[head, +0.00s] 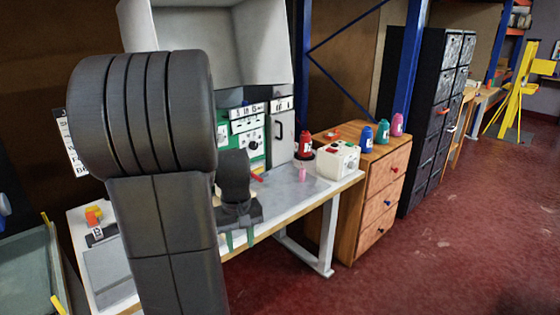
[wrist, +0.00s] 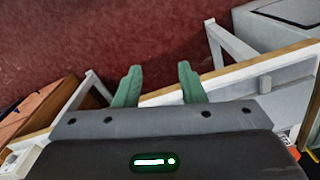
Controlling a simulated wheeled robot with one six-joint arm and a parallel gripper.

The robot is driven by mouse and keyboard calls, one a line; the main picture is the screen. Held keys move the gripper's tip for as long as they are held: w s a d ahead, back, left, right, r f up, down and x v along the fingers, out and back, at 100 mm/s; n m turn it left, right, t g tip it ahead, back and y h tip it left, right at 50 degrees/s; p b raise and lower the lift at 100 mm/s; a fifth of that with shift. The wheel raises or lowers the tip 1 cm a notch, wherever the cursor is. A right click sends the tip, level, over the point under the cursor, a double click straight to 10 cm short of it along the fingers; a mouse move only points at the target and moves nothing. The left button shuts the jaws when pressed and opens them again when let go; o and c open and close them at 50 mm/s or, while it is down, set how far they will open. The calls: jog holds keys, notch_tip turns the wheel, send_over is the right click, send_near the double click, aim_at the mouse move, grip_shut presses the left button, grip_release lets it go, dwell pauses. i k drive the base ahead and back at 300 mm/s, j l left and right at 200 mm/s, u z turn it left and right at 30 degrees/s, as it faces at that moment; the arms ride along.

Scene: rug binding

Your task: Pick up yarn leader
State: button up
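My gripper (head: 240,238) hangs at the front edge of the white worktable (head: 285,187), its green fingers pointing down. In the wrist view the gripper (wrist: 160,70) is open, with only red floor and the table edge between and beyond its fingers. No thing is plainly recognisable as the yarn leader. A small pink item (head: 302,174) stands on the worktable, right of and beyond my gripper; I cannot tell whether it is the leader. A red strip (head: 257,177) lies partly hidden behind my arm.
A white machine (head: 338,160) sits at the table's right end, beside a red yarn cone (head: 305,146). A wooden drawer cabinet (head: 378,190) carries blue (head: 367,139), teal (head: 383,132) and pink (head: 397,125) cones. My arm hides much of the table's left. Floor in front is clear.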

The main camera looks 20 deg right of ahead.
aim_at(302, 170)
jog(key=i+l+u, duration=0.1)
jog(key=l, duration=0.25)
jog(key=i+l, duration=0.25)
jog(key=i+l+u, duration=0.15)
jog(key=l, duration=0.35)
jog(key=i+l, duration=0.2)
jog(key=l, duration=0.15)
jog(key=i+l+u, duration=0.15)
jog(key=l, duration=0.25)
jog(key=i+l, duration=0.1)
jog(key=l, duration=0.3)
jog(key=i+l+u, duration=0.15)
jog(key=l, duration=0.25)
jog(key=i+l, duration=0.1)
jog(key=l, duration=0.3)
jog(key=u, duration=0.05)
